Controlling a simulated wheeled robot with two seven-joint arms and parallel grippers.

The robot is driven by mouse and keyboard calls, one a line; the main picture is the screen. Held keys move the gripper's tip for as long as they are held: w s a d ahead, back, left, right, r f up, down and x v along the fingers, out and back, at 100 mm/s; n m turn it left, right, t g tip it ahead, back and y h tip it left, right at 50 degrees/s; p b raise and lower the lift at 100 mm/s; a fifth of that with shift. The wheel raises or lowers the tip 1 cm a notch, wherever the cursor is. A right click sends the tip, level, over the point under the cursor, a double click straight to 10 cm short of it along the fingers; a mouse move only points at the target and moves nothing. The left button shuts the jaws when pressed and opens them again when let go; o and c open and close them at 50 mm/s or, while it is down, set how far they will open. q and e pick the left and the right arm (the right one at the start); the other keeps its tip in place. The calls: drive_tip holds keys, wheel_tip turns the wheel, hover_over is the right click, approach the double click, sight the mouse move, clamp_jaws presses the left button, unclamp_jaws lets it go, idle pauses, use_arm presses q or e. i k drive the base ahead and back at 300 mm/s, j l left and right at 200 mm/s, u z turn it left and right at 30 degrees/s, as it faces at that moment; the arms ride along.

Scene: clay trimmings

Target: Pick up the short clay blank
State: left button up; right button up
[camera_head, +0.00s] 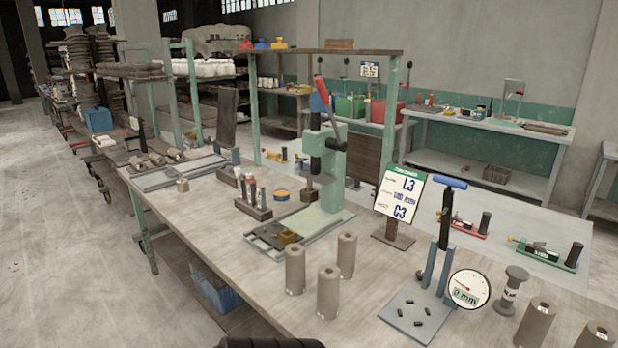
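Three tall grey-brown clay cylinders stand upright near the front middle of the wooden workbench: a left one (295,270), a back one (347,256) and a front one (328,292). Two more brown cylinders, a nearer-left one (534,322) and a corner one (597,335), stand at the lower right.
A green lever press (325,165) stands mid-bench, with a tool block (252,208) to its left. A gauge stand (437,250) with a dial (469,290) is at right. The bench's left front is fairly clear.

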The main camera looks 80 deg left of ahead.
sight(183, 184)
drive_tip(key=u, duration=3.3)
drive_tip(key=i+j+u, duration=0.4)
drive_tip(key=i, duration=0.3)
drive_tip(key=i+u, duration=0.4)
drive_tip(key=i, duration=0.3)
drive_tip(key=i+z, duration=0.15)
drive_tip(key=i, duration=0.3)
drive_tip(key=i+j+z, duration=0.2)
drive_tip(key=i, duration=0.2)
drive_tip(key=i+j+z, duration=0.15)
drive_tip(key=i, duration=0.3)
drive_tip(key=i+j+z, duration=0.15)
drive_tip(key=i+j, duration=0.15)
drive_tip(key=i, duration=0.1)
